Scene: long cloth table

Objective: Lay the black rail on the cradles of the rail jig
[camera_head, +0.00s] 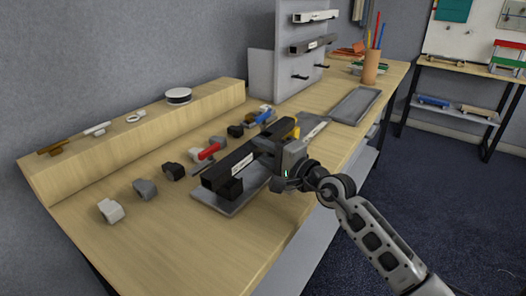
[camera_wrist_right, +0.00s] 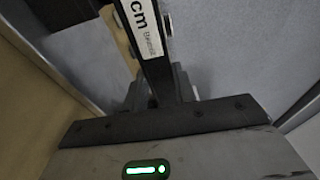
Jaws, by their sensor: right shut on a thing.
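The black rail (camera_head: 226,172), a square bar with a white label, lies lengthwise above the rail jig. My right gripper (camera_head: 274,150) is shut on it toward its far half. The rail (camera_wrist_right: 150,42) also shows in the right wrist view, running up from between the fingers (camera_wrist_right: 160,92). The jig's grey base plate (camera_head: 218,203) sits on the table under the rail. A dark cradle (camera_head: 234,189) shows below the rail's near end. The rest of the jig is mostly hidden, and I cannot tell whether the rail touches the cradles. My left gripper is not in view.
A red-handled clamp (camera_head: 208,152) and several small grey and black blocks lie left of the jig. A wooden ledge (camera_head: 150,127) runs along the wall. A grey upright panel (camera_head: 290,62) holds two bars. A grey tray (camera_head: 355,104) lies beyond. The near table (camera_head: 150,240) is clear.

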